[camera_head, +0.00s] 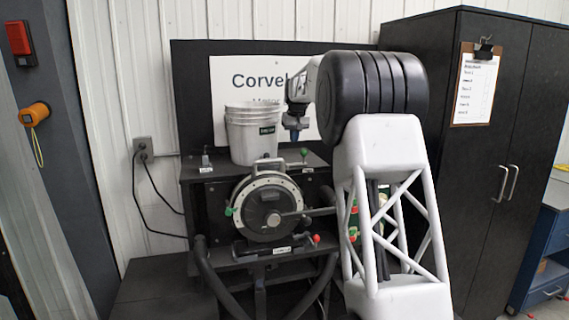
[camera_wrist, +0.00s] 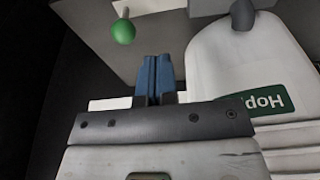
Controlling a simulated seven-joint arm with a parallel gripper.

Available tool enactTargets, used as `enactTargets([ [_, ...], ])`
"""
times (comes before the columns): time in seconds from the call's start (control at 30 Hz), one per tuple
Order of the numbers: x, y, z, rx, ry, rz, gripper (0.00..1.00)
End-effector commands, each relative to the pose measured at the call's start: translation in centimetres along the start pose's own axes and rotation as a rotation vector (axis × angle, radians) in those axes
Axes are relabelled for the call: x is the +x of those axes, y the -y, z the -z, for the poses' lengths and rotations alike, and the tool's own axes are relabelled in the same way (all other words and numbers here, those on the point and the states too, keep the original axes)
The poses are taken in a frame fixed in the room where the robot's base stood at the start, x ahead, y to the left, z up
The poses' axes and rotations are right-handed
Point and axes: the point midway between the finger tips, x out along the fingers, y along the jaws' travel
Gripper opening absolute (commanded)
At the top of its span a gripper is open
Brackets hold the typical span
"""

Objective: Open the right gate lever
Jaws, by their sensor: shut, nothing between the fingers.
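My gripper (camera_head: 296,133) is above the black bench, just right of the white bucket. In the wrist view its blue fingers (camera_wrist: 153,75) are together and hold nothing. A green-knobbed lever (camera_head: 318,150) stands at the top right of the bench; a green ball knob (camera_wrist: 123,31) also shows in the wrist view, ahead and left of the fingertips, apart from them. I cannot tell which lever is the right gate lever.
The white bucket (camera_head: 252,135) stands close left of my gripper; its green label shows in the wrist view (camera_wrist: 265,102). A grey knob (camera_wrist: 242,14) is near it. My arm covers the bench's right part. A black cabinet (camera_head: 500,120) stands at right.

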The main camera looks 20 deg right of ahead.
Motion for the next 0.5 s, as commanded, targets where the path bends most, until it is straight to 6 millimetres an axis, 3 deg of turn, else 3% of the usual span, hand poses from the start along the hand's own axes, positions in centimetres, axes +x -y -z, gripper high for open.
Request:
enactTargets([
  [0.5, -1.11, 0.01, 0.27, 0.0, 0.001, 0.0, 0.0],
])
